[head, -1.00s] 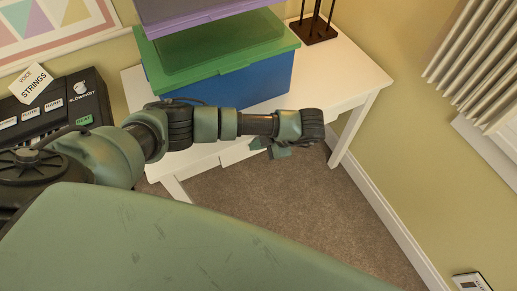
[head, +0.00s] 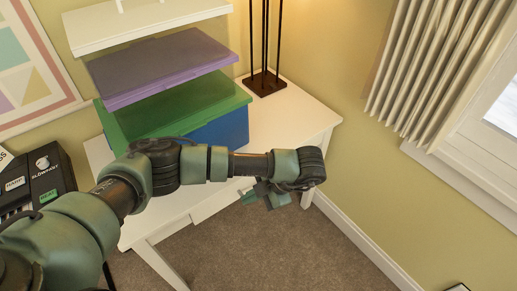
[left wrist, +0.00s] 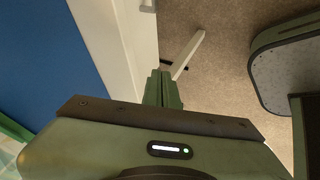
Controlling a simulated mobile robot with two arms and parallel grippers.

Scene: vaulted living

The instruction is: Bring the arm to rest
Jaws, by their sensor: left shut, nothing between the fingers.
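My left arm reaches in from the left in the head view, across the front of the white table. My left gripper (head: 266,197) hangs at its end, by the table's front right corner, with its fingers shut and empty. In the left wrist view the two green fingers (left wrist: 162,88) lie together with nothing between them. The white table edge and the carpet show past them. My right gripper is in neither view.
The white table (head: 285,120) bears a blue box (head: 228,131) with a green lid (head: 170,108). A purple lid (head: 160,68) shows above it. A dark lamp base (head: 265,83) stands behind. A keyboard (head: 38,185) is at left. Carpet (head: 235,250) is open in front.

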